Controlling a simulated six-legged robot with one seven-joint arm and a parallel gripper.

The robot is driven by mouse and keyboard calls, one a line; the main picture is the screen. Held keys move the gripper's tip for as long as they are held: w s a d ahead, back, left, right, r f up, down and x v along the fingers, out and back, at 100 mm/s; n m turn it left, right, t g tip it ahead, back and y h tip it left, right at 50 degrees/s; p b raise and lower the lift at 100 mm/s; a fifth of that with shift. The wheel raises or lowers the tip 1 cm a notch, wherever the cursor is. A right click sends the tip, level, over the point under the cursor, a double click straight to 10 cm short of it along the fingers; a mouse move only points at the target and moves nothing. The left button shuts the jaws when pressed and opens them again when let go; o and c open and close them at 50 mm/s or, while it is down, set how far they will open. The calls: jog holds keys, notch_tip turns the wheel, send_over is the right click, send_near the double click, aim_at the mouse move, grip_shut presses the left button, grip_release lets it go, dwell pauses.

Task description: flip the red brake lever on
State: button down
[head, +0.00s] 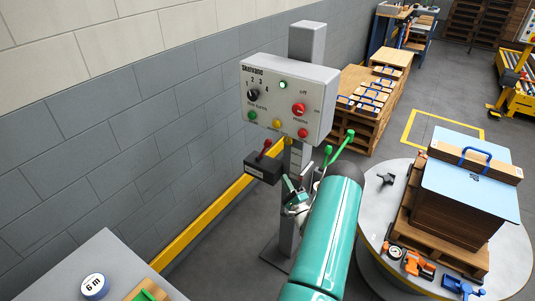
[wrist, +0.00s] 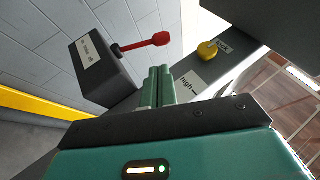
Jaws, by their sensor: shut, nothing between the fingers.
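The red brake lever (head: 264,149) sticks up from a dark box (head: 262,169) on the grey post below the control panel. In the wrist view the lever (wrist: 140,43) has a round red knob at its free end and points right from the dark box (wrist: 95,72). The box's white label is too small to read surely. My gripper (head: 289,184) is to the right of and a little below the box in the head view. In the wrist view its green fingers (wrist: 157,84) are together and empty, below the lever knob and apart from it.
The control panel (head: 315,80) with buttons and knobs is above the lever. A yellow knob (wrist: 207,49) and a "high" label (wrist: 190,86) are right of my fingers. Green levers (head: 341,144) stand behind my arm. A round table (head: 513,255) with a loaded pallet is at right.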

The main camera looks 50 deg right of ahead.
send_near(269, 146)
jog(key=x, duration=0.6)
jog(key=shift+w+d, duration=0.25)
jog(key=shift+w, duration=0.05)
dwell(0.4)
jog(key=shift+w+r, duration=0.1)
jog(key=shift+r, duration=0.05)
